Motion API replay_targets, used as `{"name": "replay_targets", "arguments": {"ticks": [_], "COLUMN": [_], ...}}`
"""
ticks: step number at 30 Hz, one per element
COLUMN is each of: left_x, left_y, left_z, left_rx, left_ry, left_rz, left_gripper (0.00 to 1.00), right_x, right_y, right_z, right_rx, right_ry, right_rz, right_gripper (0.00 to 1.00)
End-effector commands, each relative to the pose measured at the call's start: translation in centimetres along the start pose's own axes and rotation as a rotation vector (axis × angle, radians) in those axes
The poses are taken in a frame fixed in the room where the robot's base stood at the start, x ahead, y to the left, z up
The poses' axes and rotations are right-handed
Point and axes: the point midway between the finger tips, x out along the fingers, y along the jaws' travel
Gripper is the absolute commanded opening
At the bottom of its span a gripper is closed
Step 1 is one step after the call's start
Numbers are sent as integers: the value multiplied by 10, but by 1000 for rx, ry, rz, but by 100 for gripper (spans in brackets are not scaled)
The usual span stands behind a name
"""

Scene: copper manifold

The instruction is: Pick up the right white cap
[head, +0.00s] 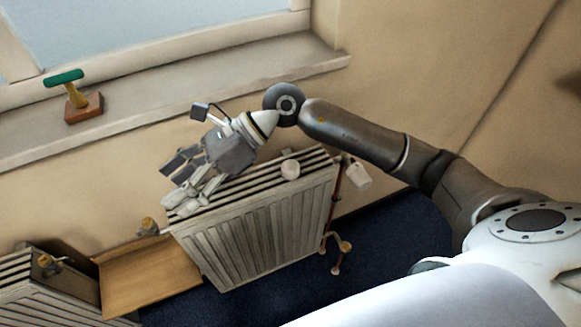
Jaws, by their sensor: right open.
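A small round white cap (290,169) sits on top of the ribbed radiator (255,235), near its right end. A second white, cup-shaped piece (357,175) is farther right, beside the radiator and the upper end of the copper pipe (333,205). I cannot tell how it is held there. My right gripper (172,183) is open over the radiator's left end, left of both white pieces and apart from them. Its fingers point down and left, with nothing visible between them. My left gripper is not in view.
A stamp-like thing with a green handle (64,77) stands on the windowsill (210,90). A wooden board (150,275) lies between the radiator and another radiator (50,305) at lower left. Brass fittings (340,246) stick out at the pipe's lower end.

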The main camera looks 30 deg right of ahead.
Motion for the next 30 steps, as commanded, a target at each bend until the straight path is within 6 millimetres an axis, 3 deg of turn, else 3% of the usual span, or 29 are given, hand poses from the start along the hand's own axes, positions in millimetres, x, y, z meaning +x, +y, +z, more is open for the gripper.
{"name": "replay_targets", "arguments": {"ticks": [5, 9, 12, 16, 20, 30], "left_x": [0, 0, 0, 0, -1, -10], "left_y": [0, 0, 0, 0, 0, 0], "left_z": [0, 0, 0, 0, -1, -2], "left_rx": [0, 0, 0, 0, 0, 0], "left_ry": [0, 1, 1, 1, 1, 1], "left_rz": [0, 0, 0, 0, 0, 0], "left_gripper": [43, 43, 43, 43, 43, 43], "right_x": [-50, -113, -157, -198, -212, -194], "right_y": [-41, -70, -82, -89, -91, -102], "right_z": [-67, -104, -120, -128, -135, -176], "right_rx": [-156, -202, -200, -183, -169, -167], "right_ry": [441, 763, 945, 1093, 1150, 1153], "right_rz": [-75, -134, -166, -193, -200, -199], "right_gripper": [67, 67, 67, 67, 67, 67]}}
